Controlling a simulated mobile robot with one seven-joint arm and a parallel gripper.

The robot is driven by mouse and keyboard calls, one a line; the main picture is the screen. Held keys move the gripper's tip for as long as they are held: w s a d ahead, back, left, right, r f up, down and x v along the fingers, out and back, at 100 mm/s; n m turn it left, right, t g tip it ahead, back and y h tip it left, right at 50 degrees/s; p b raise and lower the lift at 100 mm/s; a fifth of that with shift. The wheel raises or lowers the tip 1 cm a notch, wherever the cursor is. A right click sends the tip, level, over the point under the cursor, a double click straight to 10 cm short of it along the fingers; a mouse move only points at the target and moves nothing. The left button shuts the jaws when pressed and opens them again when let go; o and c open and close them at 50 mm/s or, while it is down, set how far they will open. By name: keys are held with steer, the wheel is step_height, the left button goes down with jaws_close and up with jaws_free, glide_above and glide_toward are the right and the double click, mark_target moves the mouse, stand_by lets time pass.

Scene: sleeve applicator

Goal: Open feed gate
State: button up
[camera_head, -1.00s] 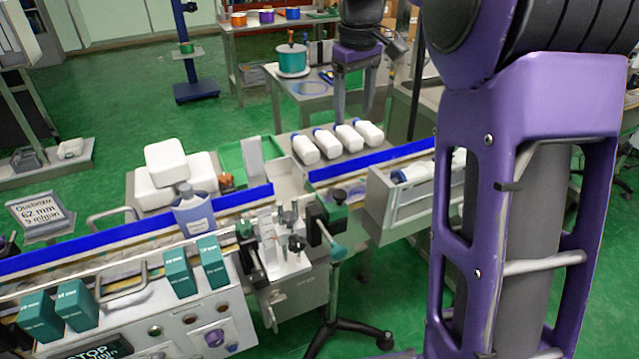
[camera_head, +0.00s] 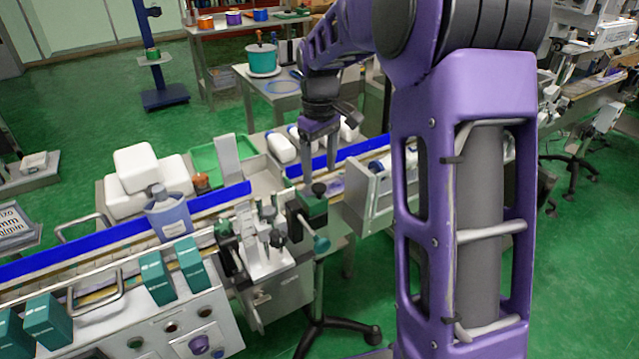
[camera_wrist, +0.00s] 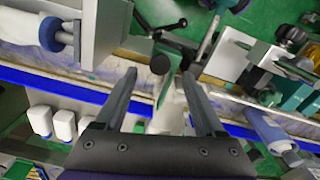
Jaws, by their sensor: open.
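My gripper (camera_head: 319,152) points down above the conveyor and the near ends of the white bottles, its two fingers apart and empty. In the head view a black knob (camera_head: 319,189) tops a dark green block beside the belt, just below the fingers. I cannot tell for certain which part is the feed gate. A pale upright plate (camera_head: 228,158) stands behind the blue rail.
A blue-grey bottle (camera_head: 167,213) stands on the conveyor at left. The clamp station (camera_head: 265,240) is in front of the belt, and a metal trough (camera_head: 370,195) lies to the right. White bottles (camera_head: 282,149) lie behind the blue rail (camera_head: 345,153).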

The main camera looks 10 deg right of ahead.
mark_target(319, 186)
steer(key=shift+f, duration=2)
jaws_close()
